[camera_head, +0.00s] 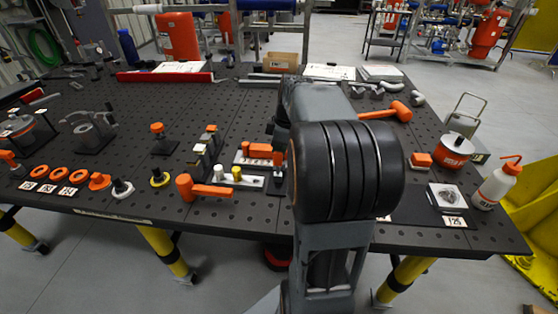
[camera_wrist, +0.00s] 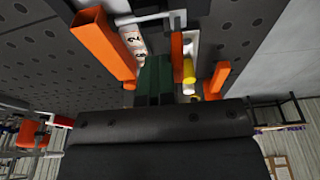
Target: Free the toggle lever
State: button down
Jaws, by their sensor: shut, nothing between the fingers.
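An orange lever with a thick upright end (camera_head: 200,190) lies at the table's front edge, beside a pale plate (camera_head: 252,182). The plate carries a white post and a yellow knob (camera_head: 237,173); I cannot tell for sure that this is the toggle lever. Orange blocks (camera_head: 257,150) sit on a numbered strip just behind. My gripper (camera_wrist: 163,75) has dark green fingers, shut and empty, in the wrist view. Orange bars (camera_wrist: 105,45) and the yellow knob (camera_wrist: 189,72) show around the fingers. Contact cannot be told. My arm hides the gripper in the head view.
Orange rings (camera_head: 60,174) and knobs lie along the front left edge. Clamp fixtures (camera_head: 92,132) stand at the left. An orange mallet (camera_head: 388,111), a red-and-white pot (camera_head: 454,151) and a squeeze bottle (camera_head: 496,185) are at the right.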

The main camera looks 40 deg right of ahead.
jog(key=shift+s+a+f, duration=0.1)
jog(key=shift+s+f, duration=0.1)
jog(key=shift+f, duration=0.35)
jog(key=shift+s+a+b, duration=0.55)
jog(key=shift+s+a, duration=0.3)
jog(key=shift+a, duration=0.1)
jog(key=shift+s+a+r, duration=0.1)
jog(key=shift+r, duration=0.1)
jog(key=shift+s+a+r, duration=0.1)
jog(key=shift+s+a, duration=0.4)
jog(key=shift+s, duration=0.05)
jog(key=shift+w+d, duration=0.1)
